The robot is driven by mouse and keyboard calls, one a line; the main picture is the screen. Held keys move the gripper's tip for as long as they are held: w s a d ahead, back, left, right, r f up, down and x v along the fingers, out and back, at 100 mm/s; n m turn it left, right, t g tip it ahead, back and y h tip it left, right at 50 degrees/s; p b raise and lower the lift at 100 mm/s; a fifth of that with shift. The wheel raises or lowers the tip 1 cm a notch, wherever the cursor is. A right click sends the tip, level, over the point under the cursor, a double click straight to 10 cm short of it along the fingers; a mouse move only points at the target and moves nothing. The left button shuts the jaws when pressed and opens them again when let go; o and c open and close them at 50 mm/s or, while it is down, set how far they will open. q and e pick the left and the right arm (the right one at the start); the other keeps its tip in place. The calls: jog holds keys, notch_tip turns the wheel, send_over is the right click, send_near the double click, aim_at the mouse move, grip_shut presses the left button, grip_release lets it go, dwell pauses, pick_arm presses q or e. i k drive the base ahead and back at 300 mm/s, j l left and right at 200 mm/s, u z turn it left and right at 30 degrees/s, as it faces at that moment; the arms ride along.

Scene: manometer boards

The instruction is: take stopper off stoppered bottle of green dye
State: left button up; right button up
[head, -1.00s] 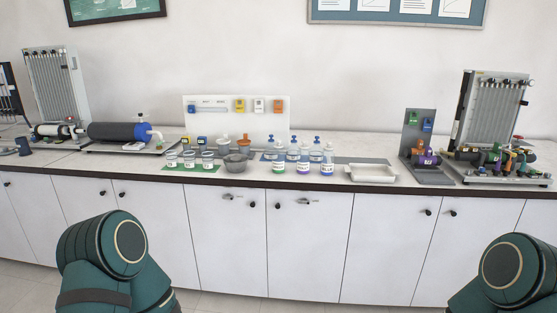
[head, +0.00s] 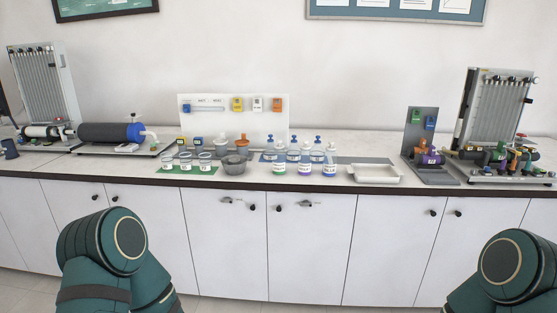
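Several small bottles stand in a cluster on the bench at the middle. The front-left one, with a green-edged label (head: 279,168), looks like the green dye bottle; its cap or stopper is too small to make out. Beside it stand a purple-labelled bottle (head: 304,169) and a blue-labelled bottle (head: 330,169). Behind them are clear bottles with blue stoppers (head: 318,143). My two arms show only as green links at the lower left and lower right, well short of the bench. Neither gripper is in view.
A white tray (head: 376,174) lies right of the bottles. A grey bowl (head: 235,166) and several white cups on a green mat (head: 188,170) stand left. Manometer boards (head: 497,115) and pipe rigs occupy both bench ends. White cupboards (head: 310,245) front the bench.

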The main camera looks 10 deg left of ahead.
aim_at(278, 155)
jog(key=i+j+z, duration=0.1)
jog(key=i+j, duration=0.35)
jog(key=j, duration=0.25)
jog(key=i+j+z, duration=0.15)
jog(key=j, duration=0.25)
jog(key=i+j, duration=0.3)
jog(key=i+j+z, duration=0.15)
jog(key=j, duration=0.3)
